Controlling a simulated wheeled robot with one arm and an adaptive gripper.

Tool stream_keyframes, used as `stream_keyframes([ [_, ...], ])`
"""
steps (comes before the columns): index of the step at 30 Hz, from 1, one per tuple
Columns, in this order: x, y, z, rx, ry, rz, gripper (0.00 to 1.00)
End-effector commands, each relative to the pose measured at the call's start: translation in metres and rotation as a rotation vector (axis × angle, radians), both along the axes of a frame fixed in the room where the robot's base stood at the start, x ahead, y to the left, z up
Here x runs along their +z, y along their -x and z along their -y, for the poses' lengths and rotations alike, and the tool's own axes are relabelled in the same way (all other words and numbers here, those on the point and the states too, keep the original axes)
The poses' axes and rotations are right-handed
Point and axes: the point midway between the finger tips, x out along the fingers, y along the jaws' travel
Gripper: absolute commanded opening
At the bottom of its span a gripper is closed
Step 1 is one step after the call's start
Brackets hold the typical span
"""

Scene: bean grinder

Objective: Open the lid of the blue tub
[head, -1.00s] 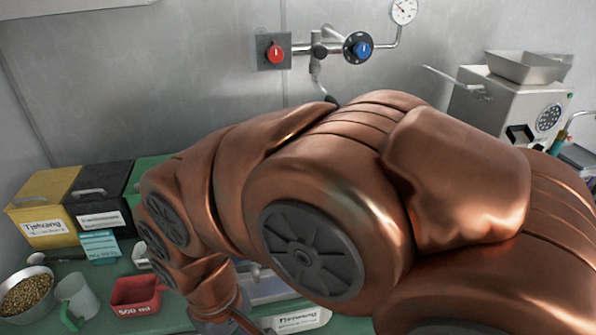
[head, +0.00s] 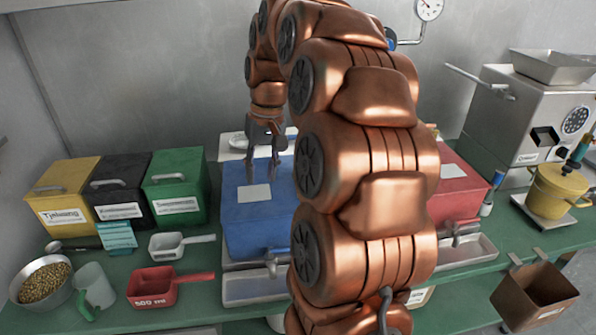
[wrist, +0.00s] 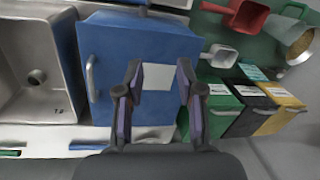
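The blue tub (head: 248,228) stands left of centre on the counter in the head view, its lid lying flat and looking closed. A pale label (head: 254,193) is on the lid. In the wrist view the tub (wrist: 120,55) fills the middle, with a metal bar handle (wrist: 91,78) along its left side. My gripper (head: 264,178) is above the lid, pointing down; in the wrist view its two fingers (wrist: 157,80) are spread, with the label between them and nothing held. Whether the fingertips touch the lid is unclear. My arm hides the tub's right side in the head view.
Green (head: 175,188), black (head: 118,195) and yellow (head: 62,200) bins stand left of the tub. A steel tray (head: 245,288) is in front, scoops nearby. A red tub (head: 460,185) is farther right.

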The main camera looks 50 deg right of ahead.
Motion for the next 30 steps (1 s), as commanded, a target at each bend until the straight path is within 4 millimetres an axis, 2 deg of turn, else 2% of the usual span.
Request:
stream_keyframes([
  [1,0.0,-0.006,0.025,-0.043,-0.004,0.009,0.37],
  [6,0.003,-0.009,0.09,-0.149,-0.013,0.033,0.37],
  [9,0.003,-0.007,0.118,-0.193,-0.011,0.042,0.37],
  [12,0.003,-0.004,0.134,-0.22,-0.013,0.046,0.37],
  [15,0.003,-0.003,0.14,-0.231,-0.013,0.048,0.37],
  [20,-0.004,-0.003,0.14,-0.232,-0.014,0.046,0.37],
  [30,-0.036,-0.007,0.135,-0.232,-0.014,0.046,0.37],
])
